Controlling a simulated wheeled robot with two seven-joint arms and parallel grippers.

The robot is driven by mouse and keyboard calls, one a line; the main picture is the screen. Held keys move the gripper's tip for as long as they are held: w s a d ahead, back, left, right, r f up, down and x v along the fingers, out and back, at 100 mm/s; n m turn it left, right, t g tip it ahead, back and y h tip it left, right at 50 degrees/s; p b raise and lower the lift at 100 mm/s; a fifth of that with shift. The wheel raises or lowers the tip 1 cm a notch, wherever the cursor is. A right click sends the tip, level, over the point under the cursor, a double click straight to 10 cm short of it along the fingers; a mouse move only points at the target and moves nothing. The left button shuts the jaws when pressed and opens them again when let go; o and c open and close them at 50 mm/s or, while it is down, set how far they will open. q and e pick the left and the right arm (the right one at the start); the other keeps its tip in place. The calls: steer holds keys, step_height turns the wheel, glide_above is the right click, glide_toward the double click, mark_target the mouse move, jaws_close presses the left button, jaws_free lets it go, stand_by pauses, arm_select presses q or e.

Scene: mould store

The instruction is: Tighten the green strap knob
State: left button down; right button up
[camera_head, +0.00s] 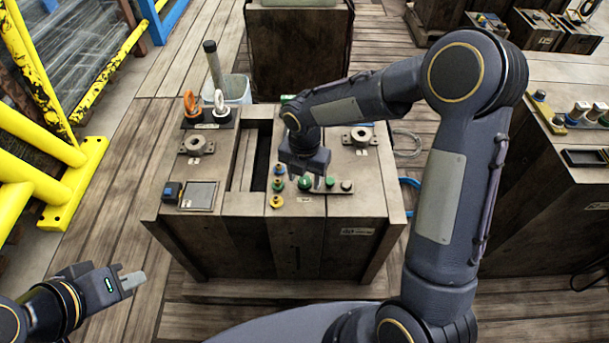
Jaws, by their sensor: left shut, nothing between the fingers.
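A green knob (305,184) stands near the front edge of the wooden mould block (265,204), in a row with another green knob (330,182) and a grey one (346,185). I cannot tell which of the green knobs is the strap knob. My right gripper (317,182) points down right over this row, its fingertips close to the larger green knob. The wrist hides part of its fingers, and I cannot tell whether it touches the knob. My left gripper (137,280) is shut and empty, low at the left, away from the block.
An orange eyebolt (190,104) and a white eyebolt (220,104) stand at the block's back left, with a white bin (238,88) behind. Yellow railing (70,190) stands at the left. Another bench (560,180) is at the right. The floor between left gripper and block is clear.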

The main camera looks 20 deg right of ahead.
steer(key=c, duration=0.9)
